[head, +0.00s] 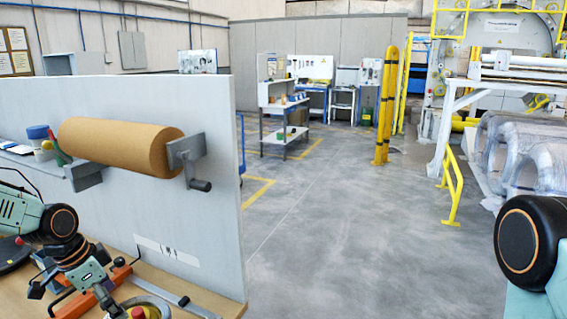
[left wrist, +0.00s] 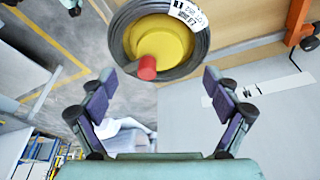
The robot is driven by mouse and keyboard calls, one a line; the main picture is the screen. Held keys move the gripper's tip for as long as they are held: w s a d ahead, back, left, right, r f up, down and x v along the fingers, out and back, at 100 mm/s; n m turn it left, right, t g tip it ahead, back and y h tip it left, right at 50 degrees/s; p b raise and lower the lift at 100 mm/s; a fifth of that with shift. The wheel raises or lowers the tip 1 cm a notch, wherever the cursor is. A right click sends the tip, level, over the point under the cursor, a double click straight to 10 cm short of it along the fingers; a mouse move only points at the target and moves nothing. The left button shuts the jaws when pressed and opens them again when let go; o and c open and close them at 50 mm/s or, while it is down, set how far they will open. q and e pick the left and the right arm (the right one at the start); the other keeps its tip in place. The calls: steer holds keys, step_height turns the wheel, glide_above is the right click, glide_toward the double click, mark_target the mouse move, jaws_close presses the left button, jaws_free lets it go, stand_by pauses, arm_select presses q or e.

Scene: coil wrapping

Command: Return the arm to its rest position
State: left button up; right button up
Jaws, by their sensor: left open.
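My left arm enters the head view at the lower left, its teal links and black joints bent low over the wooden bench. My left gripper (head: 76,296) is near the orange tool. In the left wrist view the left gripper (left wrist: 158,78) has its two dark-padded fingers spread wide, with nothing between them. Ahead of them is a dark coil (left wrist: 122,42) with a yellow centre, a red knob and a white label, apart from the fingers. My right arm shows only as a black joint at the right edge; its gripper is out of view.
A roll of brown paper (head: 115,146) hangs on a grey upright panel (head: 215,225). An orange tool (head: 75,303) and the yellow-centred coil (head: 160,308) are on the bench (head: 215,308). Wrapped coils (head: 535,165) stand right. The middle floor is clear.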

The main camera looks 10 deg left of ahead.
arm_select(q)
steer(key=b+x, duration=0.1)
steer(key=x, duration=0.6)
steer(key=shift+b, duration=0.4)
steer(key=shift+r, duration=0.15)
